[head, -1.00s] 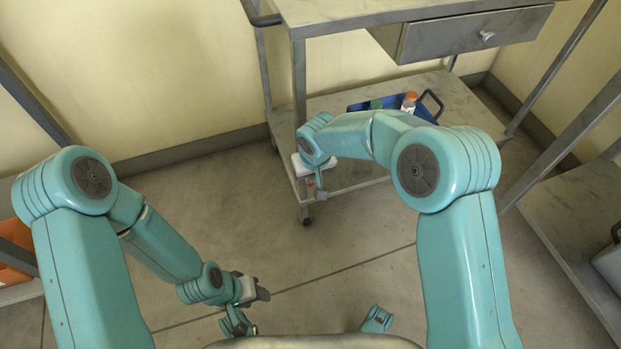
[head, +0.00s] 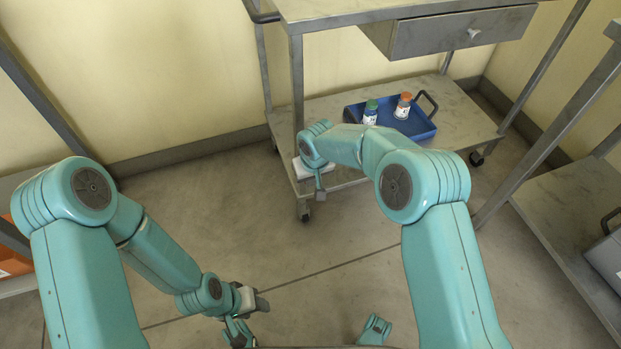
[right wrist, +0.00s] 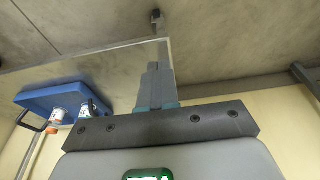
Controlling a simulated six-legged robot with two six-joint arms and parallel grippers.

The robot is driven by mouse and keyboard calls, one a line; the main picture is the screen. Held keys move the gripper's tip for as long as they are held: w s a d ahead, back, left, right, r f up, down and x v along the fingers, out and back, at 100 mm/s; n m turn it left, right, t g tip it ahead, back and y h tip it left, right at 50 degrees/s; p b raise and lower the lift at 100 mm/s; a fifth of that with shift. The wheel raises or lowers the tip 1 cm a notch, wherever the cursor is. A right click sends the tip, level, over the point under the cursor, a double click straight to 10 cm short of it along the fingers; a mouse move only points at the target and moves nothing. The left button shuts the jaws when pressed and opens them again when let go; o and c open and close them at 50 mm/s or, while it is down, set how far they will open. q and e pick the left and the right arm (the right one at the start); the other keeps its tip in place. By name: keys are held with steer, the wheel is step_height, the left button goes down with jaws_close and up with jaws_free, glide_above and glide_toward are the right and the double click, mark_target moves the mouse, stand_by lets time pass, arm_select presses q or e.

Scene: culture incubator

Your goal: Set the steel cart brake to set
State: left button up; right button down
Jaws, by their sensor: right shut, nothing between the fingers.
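The steel cart (head: 430,82) stands ahead in the head view, with a drawer under its top and a lower shelf.
A blue tray (head: 425,132) holding a green-capped bottle (head: 370,113) and an orange-capped bottle (head: 403,106) rests on the lower shelf. A metal rack (head: 560,200) stands at the right, with a grey box (head: 606,262). The floor before the cart is clear.

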arm_select(q)
steer(key=shift+r, duration=0.1)
arm_select(e)
steer(key=shift+r, duration=0.15)
arm_select(q)
steer(key=shift+w+r+p, duration=0.1)
steer(key=shift+r+p, duration=0.25)
steer(key=shift+p, duration=0.1)
arm_select(e)
steer(key=shift+r, duration=0.7)
arm_select(q)
steer(key=shift+d, duration=0.1)
